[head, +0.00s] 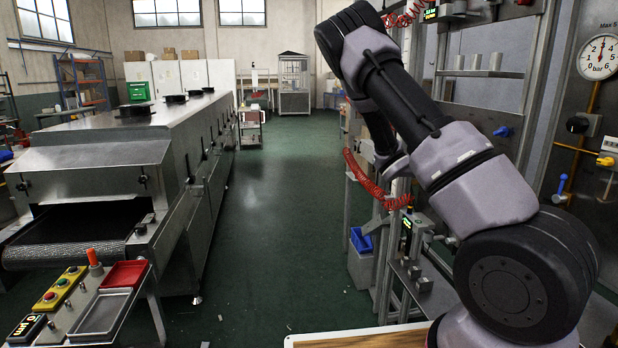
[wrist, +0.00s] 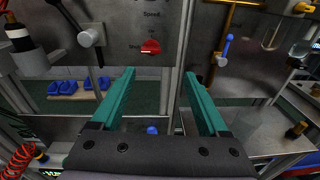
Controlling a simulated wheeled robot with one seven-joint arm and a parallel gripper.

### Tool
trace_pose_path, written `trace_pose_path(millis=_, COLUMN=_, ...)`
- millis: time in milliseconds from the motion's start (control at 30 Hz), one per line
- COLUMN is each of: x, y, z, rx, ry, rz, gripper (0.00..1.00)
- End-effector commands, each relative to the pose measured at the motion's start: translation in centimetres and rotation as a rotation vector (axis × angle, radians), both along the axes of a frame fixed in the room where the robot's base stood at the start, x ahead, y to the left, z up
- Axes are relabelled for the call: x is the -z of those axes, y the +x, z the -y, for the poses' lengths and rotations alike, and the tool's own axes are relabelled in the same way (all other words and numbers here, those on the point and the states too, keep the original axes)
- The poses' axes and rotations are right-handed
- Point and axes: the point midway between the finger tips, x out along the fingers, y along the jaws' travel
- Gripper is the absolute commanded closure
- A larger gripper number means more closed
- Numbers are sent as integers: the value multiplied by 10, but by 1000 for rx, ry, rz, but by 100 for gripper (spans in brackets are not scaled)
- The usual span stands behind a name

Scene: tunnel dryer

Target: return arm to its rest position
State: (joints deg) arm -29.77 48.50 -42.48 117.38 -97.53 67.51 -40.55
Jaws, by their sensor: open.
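My gripper (wrist: 157,108) shows in the wrist view with its two teal fingers spread apart and nothing between them. Beyond the fingers is a metal panel with a red knob (wrist: 151,47) under the word "Speed". The fingers look apart from the panel. In the head view my arm rises from the lower right, bends at the upper middle and comes back down toward the bench frame. My gripper is hidden in the head view.
The tunnel dryer (head: 150,140) stands at left, with a button panel (head: 62,290) and a red tray (head: 125,274). A pressure gauge (head: 600,57) and blue-handled valve (head: 561,185) are at right. Red coiled hoses (head: 375,187) hang near my arm.

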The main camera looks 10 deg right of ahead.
Motion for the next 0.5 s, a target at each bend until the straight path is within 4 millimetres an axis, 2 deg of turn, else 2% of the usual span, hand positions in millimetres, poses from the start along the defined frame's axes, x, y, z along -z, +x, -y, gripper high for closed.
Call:
trace_pose_path(millis=133, x=-2, y=-38, z=-4, rx=138, ry=195, rz=199, gripper=22)
trace_pose_path(millis=233, x=-3, y=-66, z=-17, rx=257, ry=351, rz=363, gripper=22)
trace_pose_path(millis=367, x=-8, y=-95, z=-42, rx=409, ry=542, rz=569, gripper=22)
trace_pose_path(millis=500, x=-21, y=-121, z=-76, rx=568, ry=737, rz=778, gripper=22)
